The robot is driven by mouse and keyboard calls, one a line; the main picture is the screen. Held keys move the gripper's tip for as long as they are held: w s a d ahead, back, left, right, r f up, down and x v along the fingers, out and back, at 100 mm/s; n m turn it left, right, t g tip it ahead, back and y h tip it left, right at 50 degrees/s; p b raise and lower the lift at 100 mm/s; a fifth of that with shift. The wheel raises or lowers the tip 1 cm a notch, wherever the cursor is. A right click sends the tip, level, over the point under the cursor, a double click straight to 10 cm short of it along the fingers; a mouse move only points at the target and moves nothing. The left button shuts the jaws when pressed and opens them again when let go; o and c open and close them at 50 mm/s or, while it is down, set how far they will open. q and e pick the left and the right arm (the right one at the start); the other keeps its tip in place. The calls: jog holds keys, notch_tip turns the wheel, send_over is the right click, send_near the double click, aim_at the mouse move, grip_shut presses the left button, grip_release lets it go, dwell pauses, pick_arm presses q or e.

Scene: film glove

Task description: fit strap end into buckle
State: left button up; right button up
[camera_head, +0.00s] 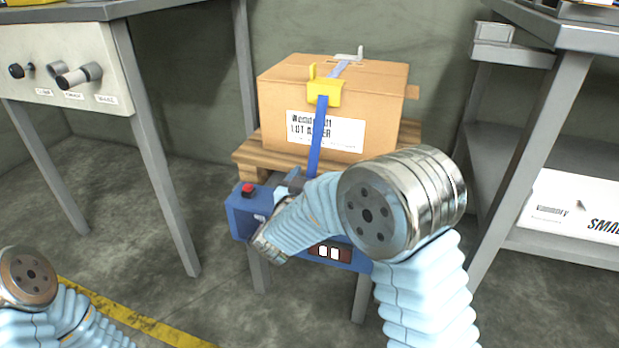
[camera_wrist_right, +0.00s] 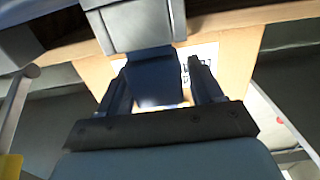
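A blue strap (camera_head: 317,135) runs over a cardboard box (camera_head: 388,98) and down its front. Its lower part goes behind my right arm in the head view. A grey block (camera_wrist_right: 140,25), apparently the buckle, sits just past the fingertips and meets the strap end's far edge. How deep the end sits in it cannot be told. My left gripper is out of view; only part of that arm shows.
The box rests on a wooden pallet (camera_head: 247,153) with a yellow corner guard (camera_head: 323,92) under the strap. A blue unit with a red button (camera_head: 247,190) is in front, partly behind my right arm. Metal benches stand left and right.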

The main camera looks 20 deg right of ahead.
jog(key=shift+o, duration=0.6)
jog(key=shift+s+a, duration=0.15)
jog(key=shift+a, duration=0.05)
jog(key=p+v, duration=0.1)
jog(key=v, duration=1.2)
jog(key=shift+s+p, duration=0.2)
jog(key=shift+p, duration=0.15)
jog(key=shift+a, duration=0.1)
